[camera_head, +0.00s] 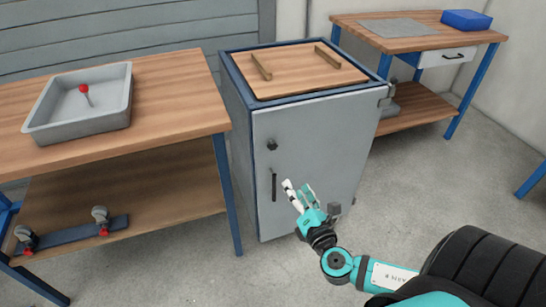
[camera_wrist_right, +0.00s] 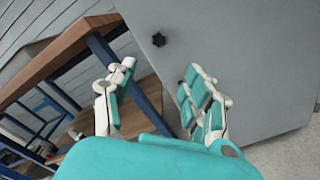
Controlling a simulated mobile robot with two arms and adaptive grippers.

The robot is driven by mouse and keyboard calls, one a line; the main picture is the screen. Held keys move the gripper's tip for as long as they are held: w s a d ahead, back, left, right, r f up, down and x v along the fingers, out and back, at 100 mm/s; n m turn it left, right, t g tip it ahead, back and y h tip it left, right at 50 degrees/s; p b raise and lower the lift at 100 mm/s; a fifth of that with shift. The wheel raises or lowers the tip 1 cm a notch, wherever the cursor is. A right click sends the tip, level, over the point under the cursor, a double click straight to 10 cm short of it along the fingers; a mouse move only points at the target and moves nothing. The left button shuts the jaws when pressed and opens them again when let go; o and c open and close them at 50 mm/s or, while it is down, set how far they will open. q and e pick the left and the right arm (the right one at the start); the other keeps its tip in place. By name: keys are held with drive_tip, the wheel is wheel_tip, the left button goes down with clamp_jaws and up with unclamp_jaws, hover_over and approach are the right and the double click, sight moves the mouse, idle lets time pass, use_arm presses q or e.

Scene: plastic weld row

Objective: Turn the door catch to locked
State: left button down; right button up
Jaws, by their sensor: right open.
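The door catch (camera_head: 272,145) is a small dark knob on the upper left of the grey cabinet door (camera_head: 318,130). It also shows in the right wrist view as a black lobed knob (camera_wrist_right: 159,40), beyond the fingers. Its lock position cannot be read. The door looks closed, with a dark vertical handle (camera_head: 274,186) below the catch. My right gripper (camera_head: 298,190) is open and empty, in front of the door, lower and to the right of the catch and apart from it. In the right wrist view its two fingers (camera_wrist_right: 158,95) stand apart. My left gripper is not in view.
A wooden workbench (camera_head: 175,95) with a grey tray (camera_head: 118,110) stands left of the cabinet, its blue leg (camera_head: 226,190) close to the door's left side. Another bench (camera_head: 410,42) with a blue box (camera_head: 466,19) is behind right. Floor before the cabinet is free.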

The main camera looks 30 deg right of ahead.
sight(273, 148)
drive_tip(key=x, duration=1.6)
drive_tip(key=shift+w+r+b, duration=0.15)
drive_tip(key=shift+r+b, duration=0.15)
drive_tip(key=shift+w, duration=0.55)
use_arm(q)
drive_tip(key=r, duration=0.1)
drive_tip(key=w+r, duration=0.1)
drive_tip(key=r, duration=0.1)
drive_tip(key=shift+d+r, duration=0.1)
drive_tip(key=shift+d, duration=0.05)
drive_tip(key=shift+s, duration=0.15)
use_arm(e)
drive_tip(key=shift+c, duration=0.8)
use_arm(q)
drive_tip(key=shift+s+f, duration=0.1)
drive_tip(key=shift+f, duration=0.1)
use_arm(e)
clamp_jaws()
